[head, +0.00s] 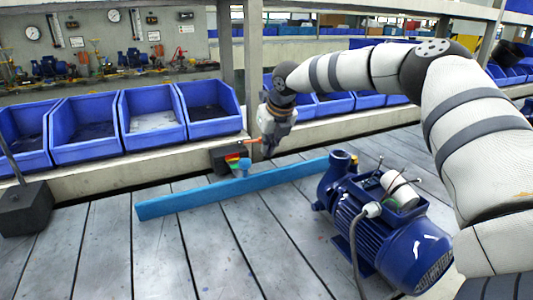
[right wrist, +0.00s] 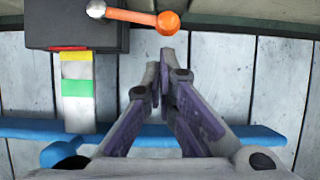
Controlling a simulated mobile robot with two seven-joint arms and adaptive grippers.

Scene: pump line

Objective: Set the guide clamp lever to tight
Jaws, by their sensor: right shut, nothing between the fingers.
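The guide clamp is a dark block (right wrist: 75,28) behind the blue guide rail (right wrist: 235,133). Its orange lever (right wrist: 130,16) runs from a silver pivot at the left to an orange ball at the right, across the block's top. A strip with red, yellow and green bands (right wrist: 76,85) extends from the block towards the rail. My right gripper (right wrist: 164,62) is shut and empty, its fingertips just below the ball in the right wrist view; I cannot tell if they touch. In the head view the gripper (head: 267,143) partly hides the lever. My left gripper is not in view.
A blue pump (head: 385,225) with a grey cable stands right of the rail (head: 230,188) on the slatted table. Blue bins (head: 85,130) line the ledge behind. A dark block with a rod (head: 25,208) sits at the left. The front left table is clear.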

